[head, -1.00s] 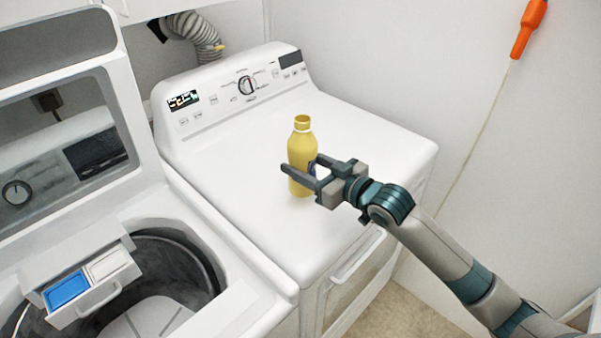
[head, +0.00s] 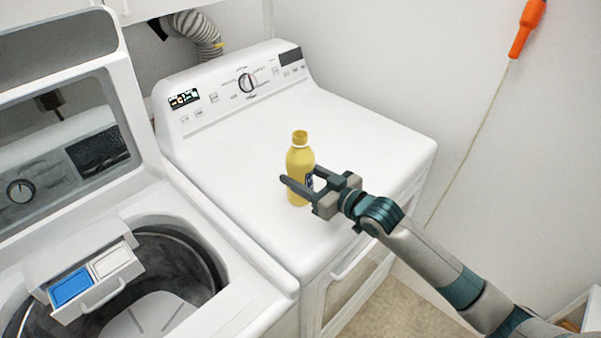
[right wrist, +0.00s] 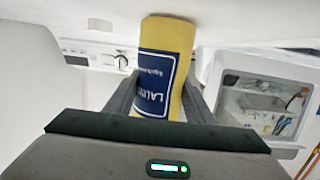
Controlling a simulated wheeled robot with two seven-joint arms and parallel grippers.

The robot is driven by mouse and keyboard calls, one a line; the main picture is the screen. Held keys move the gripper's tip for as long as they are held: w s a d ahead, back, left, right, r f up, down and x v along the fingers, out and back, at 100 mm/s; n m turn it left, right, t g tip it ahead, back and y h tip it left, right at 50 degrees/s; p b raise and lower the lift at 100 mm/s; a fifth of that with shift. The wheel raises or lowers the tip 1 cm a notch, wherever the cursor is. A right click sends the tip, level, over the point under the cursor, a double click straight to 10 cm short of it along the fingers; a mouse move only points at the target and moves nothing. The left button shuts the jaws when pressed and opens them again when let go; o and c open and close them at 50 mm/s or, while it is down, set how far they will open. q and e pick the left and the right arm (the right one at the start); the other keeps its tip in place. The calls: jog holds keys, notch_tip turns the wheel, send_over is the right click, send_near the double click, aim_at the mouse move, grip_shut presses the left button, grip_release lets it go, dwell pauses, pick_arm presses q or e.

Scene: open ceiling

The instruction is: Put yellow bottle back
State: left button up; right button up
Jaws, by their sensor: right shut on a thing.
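The yellow bottle (head: 300,163) is upright over the front part of the white dryer top (head: 255,140) in the head view. My right gripper (head: 300,184) reaches in from the right and is shut on the bottle's lower half, one finger on each side. In the right wrist view, the bottle (right wrist: 183,45) with its blue label (right wrist: 157,82) stands between the fingers. Whether the bottle's base touches the dryer top cannot be told. My left gripper is not in view.
An open washer (head: 240,312) with its lid up stands on the left, its detergent drawer (head: 100,290) pulled out. The dryer's control panel (head: 235,90) rises at the back. The dryer top around the bottle is clear. An orange-handled tool (head: 527,28) hangs on the right wall.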

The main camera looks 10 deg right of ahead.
jog(key=o, duration=1.4)
jog(key=shift+f, duration=0.15)
jog(key=shift+r, duration=0.2)
jog(key=shift+s+d, duration=0.15)
jog(key=shift+s, duration=0.1)
jog(key=b+v, duration=0.3)
jog(key=v, duration=0.7)
jog(key=shift+s+f, duration=0.1)
jog(key=shift+f, duration=0.05)
jog(key=shift+s+d+r, duration=0.2)
jog(key=shift+s+d, duration=0.15)
jog(key=shift+s, duration=0.15)
